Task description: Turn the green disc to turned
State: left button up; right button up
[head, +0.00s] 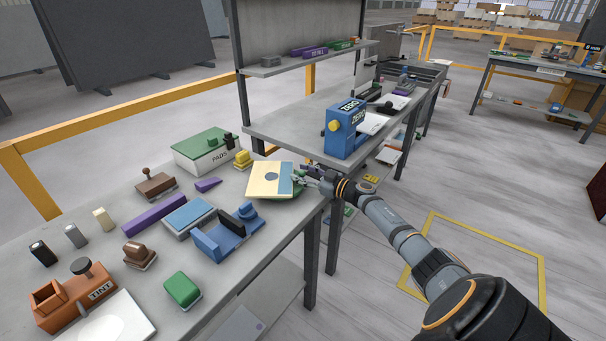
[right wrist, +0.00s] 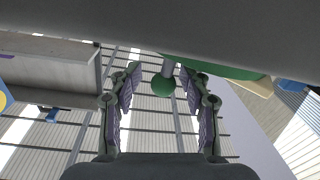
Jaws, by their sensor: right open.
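The green disc (head: 296,191) shows as a thin green edge beside and beneath a cream board (head: 262,186) with a blue band, at the right edge of the near table. In the right wrist view a broad green underside (right wrist: 222,70) shows at the top, partly hidden by a grey shape. A green ball-like knob (right wrist: 163,86) on a grey stem shows between the fingers. My right gripper (head: 312,180) is open at the board's right side. Its two fingers (right wrist: 160,80) stand either side of the knob, with gaps visible. My left gripper is out of view.
A blue holder (head: 222,240), a green block (head: 182,289), a blue pad (head: 188,215) and a green-lidded box (head: 203,150) crowd the near table. Open floor lies to the right.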

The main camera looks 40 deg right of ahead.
jog(key=shift+a, duration=0.1)
jog(key=v, duration=1.2)
